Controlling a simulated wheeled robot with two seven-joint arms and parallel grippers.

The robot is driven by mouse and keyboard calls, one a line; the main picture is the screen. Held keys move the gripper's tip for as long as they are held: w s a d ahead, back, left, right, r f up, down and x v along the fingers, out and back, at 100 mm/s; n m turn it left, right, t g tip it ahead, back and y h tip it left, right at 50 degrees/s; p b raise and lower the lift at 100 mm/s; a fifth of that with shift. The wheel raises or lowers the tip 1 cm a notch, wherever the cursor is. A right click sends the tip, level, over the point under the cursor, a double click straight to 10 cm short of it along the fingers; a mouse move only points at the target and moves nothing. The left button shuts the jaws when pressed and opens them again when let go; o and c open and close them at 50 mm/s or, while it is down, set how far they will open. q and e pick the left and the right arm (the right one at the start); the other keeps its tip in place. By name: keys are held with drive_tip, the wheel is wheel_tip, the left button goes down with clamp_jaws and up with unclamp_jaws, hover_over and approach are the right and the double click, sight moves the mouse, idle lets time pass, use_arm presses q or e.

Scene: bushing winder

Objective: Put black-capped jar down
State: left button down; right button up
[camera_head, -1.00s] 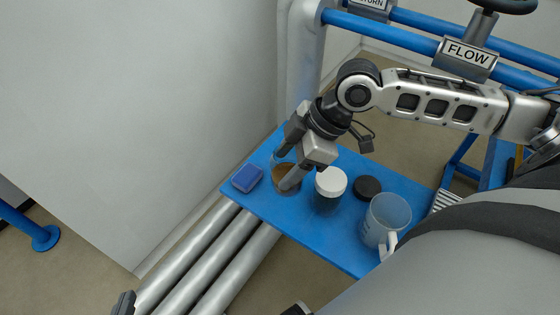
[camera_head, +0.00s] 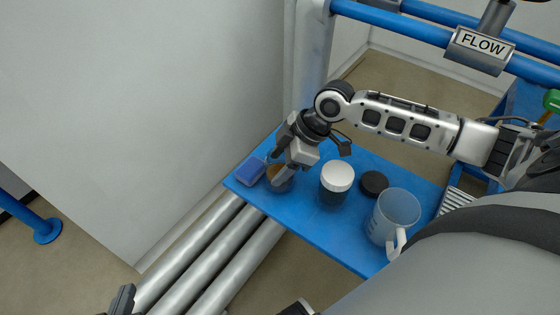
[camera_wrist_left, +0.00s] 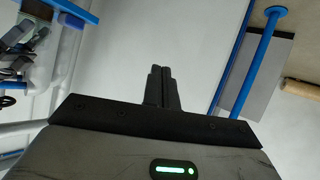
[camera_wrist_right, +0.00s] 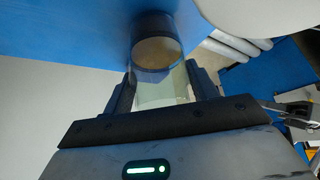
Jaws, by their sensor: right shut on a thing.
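My right gripper (camera_head: 279,170) is shut on a clear jar (camera_head: 280,181) at the far left end of the blue shelf (camera_head: 340,238). From the head, the jar's top looks brown, partly covered by the fingers. In the right wrist view, the jar (camera_wrist_right: 160,92) sits between the fingers, with clear glass, a dark band and a tan round face; I cannot tell if the band is a cap. The jar is at or just above the shelf; contact is unclear. My left gripper (camera_wrist_left: 162,88) is shut and empty, away from the shelf; its tip shows at the head view's bottom left.
A blue box (camera_head: 250,171) is close left of the held jar. To the right stand a white-capped jar (camera_head: 337,178), a flat-looking black disc (camera_head: 374,184) and a clear mug (camera_head: 394,216). Silver pipes (camera_head: 215,255) run below; a grey wall (camera_head: 150,110) rises behind.

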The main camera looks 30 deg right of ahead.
drive_tip(key=shift+f, duration=0.1)
drive_tip(key=o, duration=1.1)
drive_tip(key=shift+c, duration=0.2)
use_arm(q)
drive_tip(key=shift+f, duration=0.1)
use_arm(e)
drive_tip(key=p+v, duration=0.4)
drive_tip(key=shift+r+p, duration=0.35)
drive_tip(key=shift+r, duration=0.1)
use_arm(q)
drive_tip(key=shift+m+g+y, duration=0.3)
drive_tip(key=shift+g+y, duration=0.1)
drive_tip(key=shift+g, duration=0.3)
drive_tip(key=r+p, duration=0.1)
drive_tip(key=p, duration=0.1)
drive_tip(key=r+p, duration=0.2)
drive_tip(key=a+r+p, duration=0.1)
drive_tip(key=p, duration=0.2)
drive_tip(key=shift+s+a+r, duration=0.1)
drive_tip(key=shift+s+r, duration=0.1)
drive_tip(key=shift+s, duration=0.05)
use_arm(e)
drive_tip(key=v, duration=0.7)
drive_tip(key=shift+d, duration=0.25)
drive_tip(key=shift+s, duration=0.1)
